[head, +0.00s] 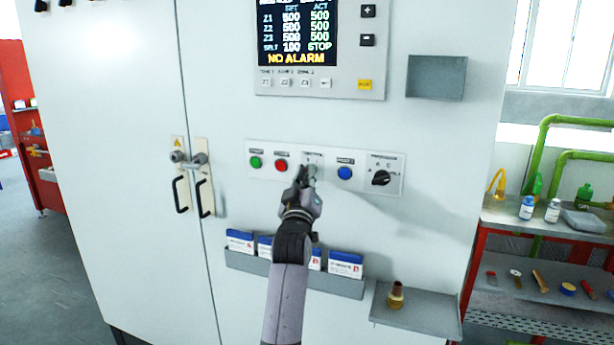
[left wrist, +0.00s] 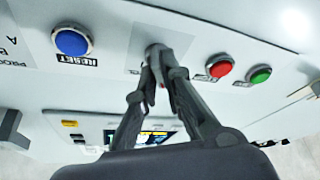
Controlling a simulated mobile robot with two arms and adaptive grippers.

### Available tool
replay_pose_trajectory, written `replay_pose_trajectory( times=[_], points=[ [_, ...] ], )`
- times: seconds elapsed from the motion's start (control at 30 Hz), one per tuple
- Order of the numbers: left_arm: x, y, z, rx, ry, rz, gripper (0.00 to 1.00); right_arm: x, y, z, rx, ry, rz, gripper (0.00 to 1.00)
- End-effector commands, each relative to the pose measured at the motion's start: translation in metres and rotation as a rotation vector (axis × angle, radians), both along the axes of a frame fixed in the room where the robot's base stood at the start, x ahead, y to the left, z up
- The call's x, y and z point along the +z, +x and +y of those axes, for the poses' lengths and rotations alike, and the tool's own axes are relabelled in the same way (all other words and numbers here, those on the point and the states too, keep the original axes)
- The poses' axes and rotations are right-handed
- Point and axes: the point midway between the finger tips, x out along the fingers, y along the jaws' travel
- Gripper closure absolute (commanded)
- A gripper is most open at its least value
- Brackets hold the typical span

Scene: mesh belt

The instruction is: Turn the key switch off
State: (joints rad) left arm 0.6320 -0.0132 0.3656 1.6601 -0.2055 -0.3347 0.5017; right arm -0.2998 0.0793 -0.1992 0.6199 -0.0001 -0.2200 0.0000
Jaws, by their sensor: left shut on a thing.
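The key switch (left wrist: 155,50) sits on the white button strip (head: 361,160) of the cabinet, between the red button (head: 281,165) and the blue button (head: 345,173). My left gripper (head: 309,172) is at the strip with its fingers shut on the key switch, covering most of it in the head view. In the left wrist view, my left gripper (left wrist: 157,75) has its fingertips together at the grey switch body. The key itself is mostly hidden, so its turn position cannot be read. My right gripper is not in view.
A green button (head: 256,162) and a black selector knob (head: 381,178) share the strip. A display (head: 296,30) reads NO ALARM above. A grey card holder (head: 255,265) and a small shelf (head: 425,312) with a brass piece (head: 395,295) project below.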

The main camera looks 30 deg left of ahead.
Motion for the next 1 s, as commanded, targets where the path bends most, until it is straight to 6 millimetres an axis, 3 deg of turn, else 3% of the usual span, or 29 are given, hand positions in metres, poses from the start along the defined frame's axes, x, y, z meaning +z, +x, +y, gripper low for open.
replay_pose_trajectory(
  times=[0.03,0.37,0.4,0.67,1.0],
  points=[
    [0.0081,-0.0016,0.0006,0.001,-0.001,-0.017,1.00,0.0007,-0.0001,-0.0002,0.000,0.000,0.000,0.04],
    [0.0089,-0.0018,0.0006,0.001,-0.002,-0.020,1.00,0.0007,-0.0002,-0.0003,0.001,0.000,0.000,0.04],
    [0.0089,-0.0018,0.0006,0.001,-0.002,-0.020,0.90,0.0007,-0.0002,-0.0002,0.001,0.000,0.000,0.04],
    [0.0089,-0.0019,0.0008,0.001,0.000,-0.020,0.73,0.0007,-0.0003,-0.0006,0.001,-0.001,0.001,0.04],
    [0.0027,-0.0026,-0.0006,0.000,-0.003,-0.009,0.72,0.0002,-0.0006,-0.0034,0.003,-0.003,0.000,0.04]
  ],
)
